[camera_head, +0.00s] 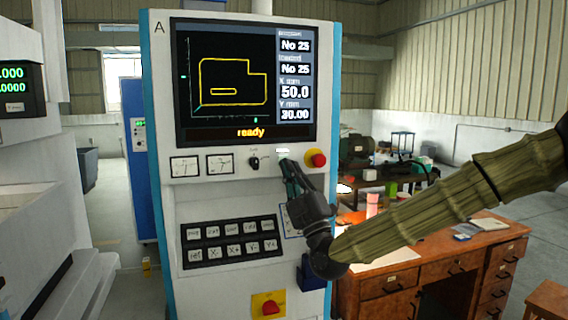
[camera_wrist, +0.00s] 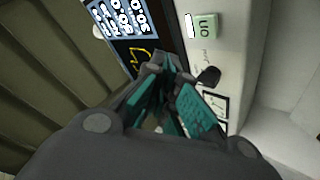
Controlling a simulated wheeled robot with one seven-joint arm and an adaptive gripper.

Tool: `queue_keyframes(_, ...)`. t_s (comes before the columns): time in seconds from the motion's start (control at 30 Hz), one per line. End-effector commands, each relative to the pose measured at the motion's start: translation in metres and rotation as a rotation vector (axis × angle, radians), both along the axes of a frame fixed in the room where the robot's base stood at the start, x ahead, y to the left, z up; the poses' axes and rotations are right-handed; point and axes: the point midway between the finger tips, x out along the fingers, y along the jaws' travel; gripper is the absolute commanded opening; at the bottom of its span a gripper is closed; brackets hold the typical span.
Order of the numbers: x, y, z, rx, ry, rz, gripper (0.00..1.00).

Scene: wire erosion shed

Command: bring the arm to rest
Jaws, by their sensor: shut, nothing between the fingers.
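My gripper (camera_head: 286,162) is shut and empty, in front of the control cabinet's panel, just left of the red button (camera_head: 316,159) on its yellow ring. The arm reaches in from the right. In the wrist view, the closed fingertips (camera_wrist: 168,62) point toward the panel. A green ON button (camera_wrist: 207,27) shows beyond them, with a dark knob (camera_wrist: 208,76) nearer. Whether the fingertips touch the panel cannot be told. The cabinet screen (camera_head: 245,80) shows a yellow outline and the word "ready".
A keypad (camera_head: 231,241) and a lower red button on a yellow plate (camera_head: 268,305) are on the cabinet front. A wooden desk (camera_head: 430,268) with cups and papers stands below the arm at right. A white machine (camera_head: 40,220) stands at left.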

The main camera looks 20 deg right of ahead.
Motion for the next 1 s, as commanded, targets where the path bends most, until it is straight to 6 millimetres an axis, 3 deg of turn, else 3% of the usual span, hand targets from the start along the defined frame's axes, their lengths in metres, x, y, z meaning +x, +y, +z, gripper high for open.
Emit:
queue_keyframes(0.37,0.000,0.001,-0.001,0.000,0.003,0.002,0.00)
queue_keyframes(0.47,0.004,0.005,-0.013,0.002,0.033,0.016,0.00)
queue_keyframes(0.57,0.010,0.014,-0.045,0.009,0.112,0.053,0.00)
queue_keyframes(0.67,0.017,0.027,-0.095,0.027,0.241,0.108,0.00)
queue_keyframes(0.83,0.020,0.048,-0.193,0.081,0.491,0.192,0.00)
queue_keyframes(1.0,0.007,0.063,-0.289,0.153,0.741,0.248,0.00)
